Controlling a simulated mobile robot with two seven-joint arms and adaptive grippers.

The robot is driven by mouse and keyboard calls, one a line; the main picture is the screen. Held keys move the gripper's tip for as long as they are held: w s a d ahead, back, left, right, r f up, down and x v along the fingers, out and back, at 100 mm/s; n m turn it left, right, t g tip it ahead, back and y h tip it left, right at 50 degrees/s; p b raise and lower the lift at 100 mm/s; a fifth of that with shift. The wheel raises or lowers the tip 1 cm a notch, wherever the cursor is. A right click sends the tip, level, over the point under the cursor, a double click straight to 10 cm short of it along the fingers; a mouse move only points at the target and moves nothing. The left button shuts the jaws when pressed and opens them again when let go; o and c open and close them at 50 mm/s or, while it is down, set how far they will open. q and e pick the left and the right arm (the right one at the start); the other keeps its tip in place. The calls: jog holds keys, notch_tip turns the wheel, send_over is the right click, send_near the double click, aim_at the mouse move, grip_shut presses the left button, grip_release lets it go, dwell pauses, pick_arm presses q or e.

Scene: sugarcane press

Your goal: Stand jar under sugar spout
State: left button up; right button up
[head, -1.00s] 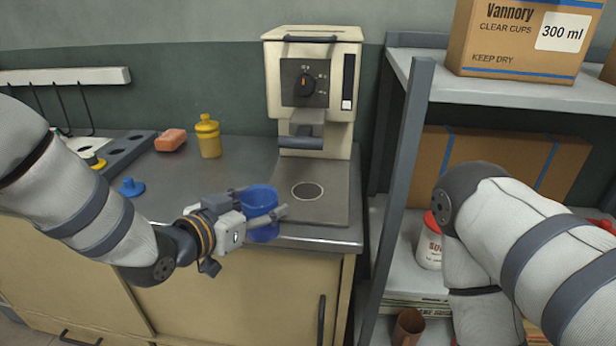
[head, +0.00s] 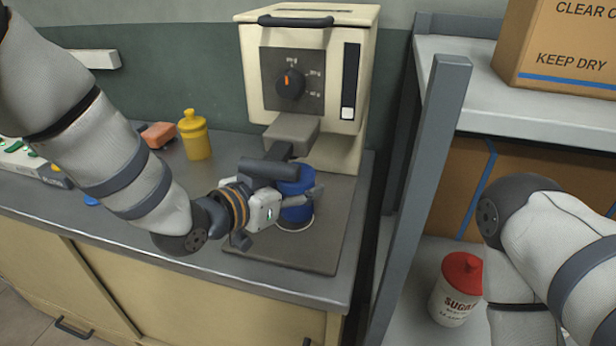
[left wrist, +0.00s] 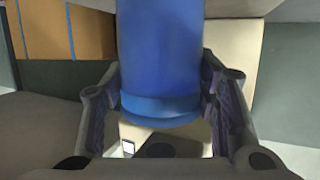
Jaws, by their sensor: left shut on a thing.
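The blue jar (head: 297,207) is upright over the ringed spot on the dark base plate (head: 318,250) of the cream machine (head: 346,50). It also fills the middle of the left wrist view (left wrist: 160,60). My left gripper (head: 292,198) is shut on the jar from the left, with a finger on each side in the left wrist view (left wrist: 165,110). The grey spout part (head: 290,130) and a dark bar (head: 270,168) hang just above the jar. I cannot tell whether its bottom touches the plate. My right gripper is out of view.
A yellow bottle (head: 195,138) and an orange sponge-like block (head: 158,134) stand on the counter to the left. A shelf post (head: 424,200) rises close on the right. A white sugar tub with a red lid (head: 456,295) is on the lower shelf.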

pick_arm(q)
jog(key=shift+w+d+f, duration=0.1)
jog(key=shift+w+f, duration=0.05)
jog(key=shift+f, duration=0.35)
jog(key=shift+v, duration=0.8)
jog(key=shift+f, duration=0.1)
jog(key=o, duration=1.2)
jog(key=shift+w+d+f, duration=0.1)
jog(key=shift+w+d, duration=0.05)
jog(key=shift+o, duration=0.9)
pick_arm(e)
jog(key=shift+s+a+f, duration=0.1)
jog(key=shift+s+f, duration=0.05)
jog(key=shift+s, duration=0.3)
